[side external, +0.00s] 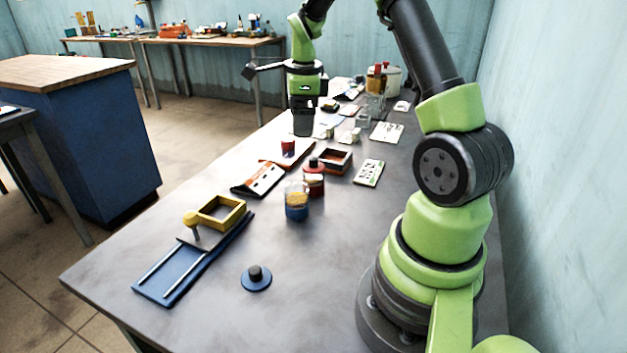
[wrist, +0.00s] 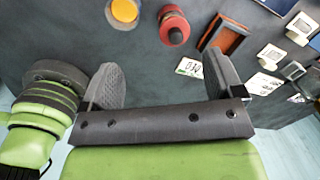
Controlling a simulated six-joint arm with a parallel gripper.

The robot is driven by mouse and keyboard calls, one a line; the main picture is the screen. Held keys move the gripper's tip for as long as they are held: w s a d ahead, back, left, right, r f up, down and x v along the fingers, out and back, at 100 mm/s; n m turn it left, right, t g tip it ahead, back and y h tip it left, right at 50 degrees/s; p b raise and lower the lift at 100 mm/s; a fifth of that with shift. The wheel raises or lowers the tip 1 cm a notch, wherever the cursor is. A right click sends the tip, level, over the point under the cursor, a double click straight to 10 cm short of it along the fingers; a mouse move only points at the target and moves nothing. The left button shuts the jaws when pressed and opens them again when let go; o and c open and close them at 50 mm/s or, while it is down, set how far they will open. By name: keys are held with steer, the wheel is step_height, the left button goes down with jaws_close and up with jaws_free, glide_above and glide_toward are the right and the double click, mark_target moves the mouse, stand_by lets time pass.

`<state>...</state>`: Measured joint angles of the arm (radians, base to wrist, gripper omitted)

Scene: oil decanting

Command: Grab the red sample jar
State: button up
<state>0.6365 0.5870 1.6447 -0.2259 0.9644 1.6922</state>
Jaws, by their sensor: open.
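The red sample jar (side external: 314,178) stands upright on the grey table, just behind and right of a jar with blue and yellow contents (side external: 297,203). In the wrist view the red jar (wrist: 174,28) shows from above near the top edge, beyond my fingertips, with the yellow-looking jar (wrist: 124,12) to its left. My gripper (side external: 303,122) hangs above the table, farther back than the red jar. In the wrist view my gripper (wrist: 163,82) has its two dark fingers spread wide, with nothing between them. It does not touch the jar.
An open orange-brown box (side external: 335,160) stands close behind the red jar, with a label card (side external: 368,173) to the right. A yellow frame (side external: 221,212), a blue railed tray (side external: 175,275) and a blue knobbed disc (side external: 256,278) lie in front.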

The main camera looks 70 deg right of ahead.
mark_target(314, 166)
steer(key=d+f+m, duration=0.2)
steer(key=f, duration=0.1)
steer(key=s+d+f+m+g, duration=0.1)
steer(key=f, duration=0.1)
steer(key=shift+s+d+f+m, duration=0.1)
steer(key=shift+d+m, duration=0.3)
step_height(314, 166, down, 4)
steer(key=shift+r, duration=0.15)
steer(key=shift+f, duration=3.1)
steer(key=c, duration=1.1)
